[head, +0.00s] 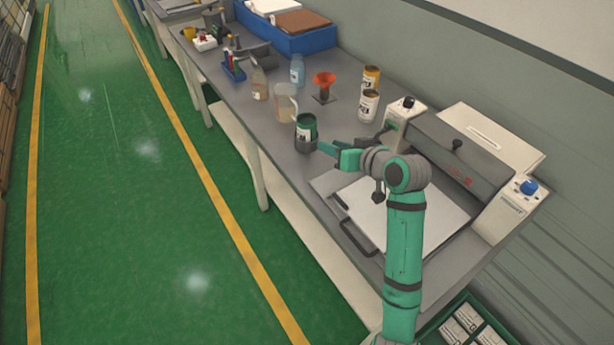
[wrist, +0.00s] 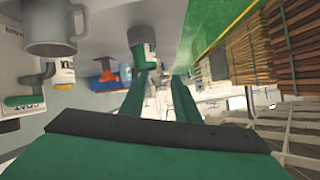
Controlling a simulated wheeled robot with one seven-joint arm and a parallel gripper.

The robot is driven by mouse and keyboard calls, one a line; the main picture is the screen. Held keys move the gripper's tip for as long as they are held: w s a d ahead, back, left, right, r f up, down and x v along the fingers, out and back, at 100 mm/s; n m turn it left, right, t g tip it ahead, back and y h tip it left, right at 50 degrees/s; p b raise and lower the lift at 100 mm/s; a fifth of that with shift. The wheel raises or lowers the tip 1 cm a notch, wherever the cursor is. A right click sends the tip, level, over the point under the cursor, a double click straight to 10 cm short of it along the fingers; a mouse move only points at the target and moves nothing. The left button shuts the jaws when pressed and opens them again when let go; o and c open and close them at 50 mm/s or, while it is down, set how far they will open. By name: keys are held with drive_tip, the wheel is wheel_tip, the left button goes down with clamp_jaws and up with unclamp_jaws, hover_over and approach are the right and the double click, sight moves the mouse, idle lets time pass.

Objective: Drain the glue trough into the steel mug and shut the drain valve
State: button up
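My gripper (head: 323,147) is open and empty at the bench's front edge, beside a green can with a white label (head: 305,128). In the wrist view, which looks upside down, the two green fingers (wrist: 158,78) stand apart, and the green can (wrist: 143,50) is just beyond one fingertip. A grey metal mug with a handle (wrist: 50,28) stands on the bench to one side of the fingers. In the head view I cannot make it out; my arm may hide it. A grey pipe elbow with a green part (wrist: 40,76) shows near the COAT label. The glue inside the trough is not visible.
A grey coating machine (head: 455,150) with white end boxes and a flat plate (head: 400,212) fills the bench's near end. A clear jug (head: 285,100), bottles, an orange funnel (head: 324,79) and two labelled cans (head: 369,104) stand behind. The green floor on the left is free.

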drive_tip(key=shift+s+a+f+m+t+h, duration=0.15)
drive_tip(key=shift+s+a+f+m+t, duration=0.55)
drive_tip(key=shift+a+f, duration=0.6)
drive_tip(key=shift+s+a+f+m+t+h, duration=0.1)
drive_tip(key=shift+s+a+f+m+t, duration=0.75)
drive_tip(key=shift+f, duration=0.6)
drive_tip(key=shift+s+a+f+m+t+h, duration=0.15)
drive_tip(key=shift+s+a+f+m+t, duration=0.4)
drive_tip(key=shift+a+f, duration=0.8)
drive_tip(key=shift+w+f, duration=0.1)
drive_tip(key=shift+s+f, duration=0.25)
drive_tip(key=shift+f, duration=0.05)
drive_tip(key=s+f+m+h, duration=0.2)
drive_tip(key=s+f, duration=0.2)
drive_tip(key=s, duration=0.3)
drive_tip(key=s+f+m+t+h, duration=0.1)
drive_tip(key=s+f+h, duration=0.1)
drive_tip(key=s+f, duration=0.35)
drive_tip(key=s+f+m+h, duration=0.2)
drive_tip(key=s+f, duration=0.1)
drive_tip(key=s, duration=0.6)
drive_tip(key=s+d+r+n, duration=0.2)
drive_tip(key=s, duration=0.9)
drive_tip(key=s+d+r+n+h, duration=0.1)
drive_tip(key=s+d+r+n, duration=0.1)
drive_tip(key=s, duration=1)
drive_tip(key=shift+s+d+r+n, duration=0.3)
drive_tip(key=shift+r+n, duration=0.3)
drive_tip(key=shift+r, duration=0.2)
